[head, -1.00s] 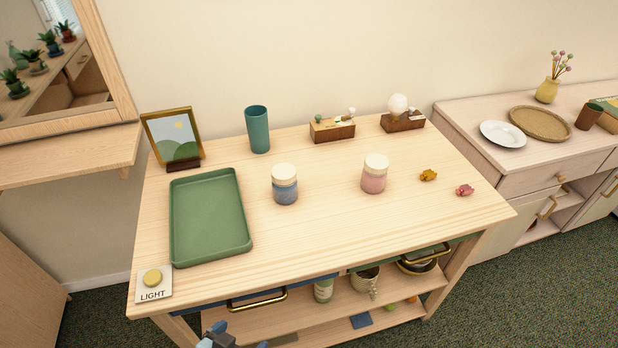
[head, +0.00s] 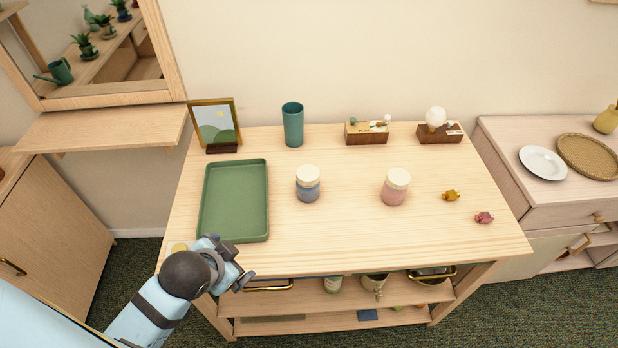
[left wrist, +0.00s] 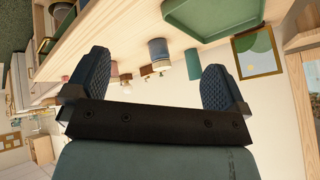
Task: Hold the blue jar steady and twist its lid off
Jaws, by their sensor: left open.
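The blue jar (head: 308,190) stands upright on the wooden table (head: 340,235), right of the green tray. Its cream lid (head: 308,173) is on it. My left gripper (head: 240,270) is at the table's front left edge, in front of the tray and apart from the jar. In the left wrist view the gripper (left wrist: 155,85) is open and empty. The blue jar also shows there (left wrist: 158,52), beyond and between the fingers. My right gripper is in neither view.
The green tray (head: 264,210) lies left of the jar. A pink jar (head: 395,190) stands to its right, with two small figures (head: 452,196) beyond. A teal cup (head: 293,125), a picture frame (head: 215,125) and two wooden blocks (head: 366,137) line the back. The table between the jars is clear.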

